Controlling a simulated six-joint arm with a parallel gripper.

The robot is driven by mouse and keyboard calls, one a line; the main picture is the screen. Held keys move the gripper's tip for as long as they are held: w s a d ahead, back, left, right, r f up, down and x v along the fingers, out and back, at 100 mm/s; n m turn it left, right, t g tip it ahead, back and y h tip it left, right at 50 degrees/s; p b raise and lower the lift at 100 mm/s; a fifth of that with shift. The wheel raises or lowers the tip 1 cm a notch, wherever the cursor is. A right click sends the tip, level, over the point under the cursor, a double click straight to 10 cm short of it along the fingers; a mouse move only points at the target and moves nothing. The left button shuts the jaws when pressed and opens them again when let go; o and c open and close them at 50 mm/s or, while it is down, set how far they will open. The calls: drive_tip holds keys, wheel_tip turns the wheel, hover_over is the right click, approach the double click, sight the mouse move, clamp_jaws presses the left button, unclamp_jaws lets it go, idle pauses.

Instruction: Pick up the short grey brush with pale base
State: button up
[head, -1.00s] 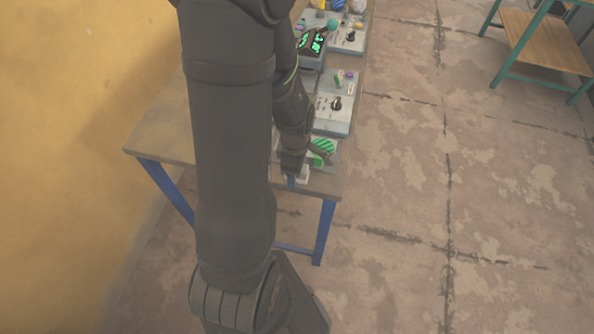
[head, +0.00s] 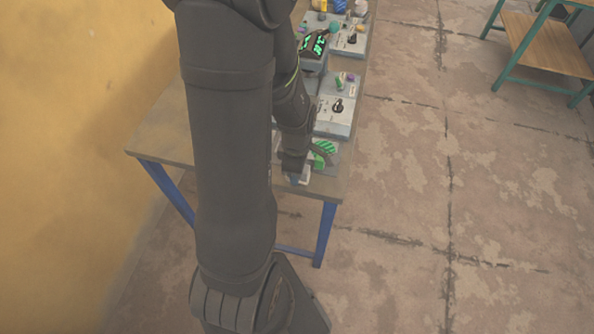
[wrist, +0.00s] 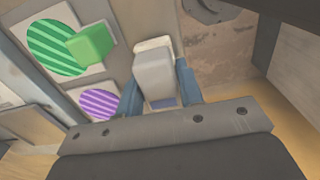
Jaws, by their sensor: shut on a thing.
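The short grey brush (wrist: 154,78) with its pale base (wrist: 152,45) is between the blue fingers of my gripper (wrist: 158,84) in the wrist view. The fingers are shut on its grey body, one on each side. In the head view my gripper (head: 295,178) is at the near end of the table, mostly hidden by my own arm. The brush cannot be made out clearly there. I cannot tell whether it is clear of the surface below.
A green striped disc (wrist: 48,50) with a green block (wrist: 92,45) on it and a purple striped disc (wrist: 99,104) lie to the left in the wrist view. Grey panels (head: 334,115) with knobs run along the table (head: 160,140). Open floor lies to the right.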

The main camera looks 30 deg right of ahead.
wheel_tip(320, 180, up, 4)
drive_tip(key=shift+f, duration=0.15)
drive_tip(key=s+d+r, duration=0.3)
drive_tip(key=s+r, duration=0.3)
drive_tip(key=s, duration=0.5)
drive_tip(key=shift+s+r, duration=0.15)
drive_tip(key=shift+r, duration=0.1)
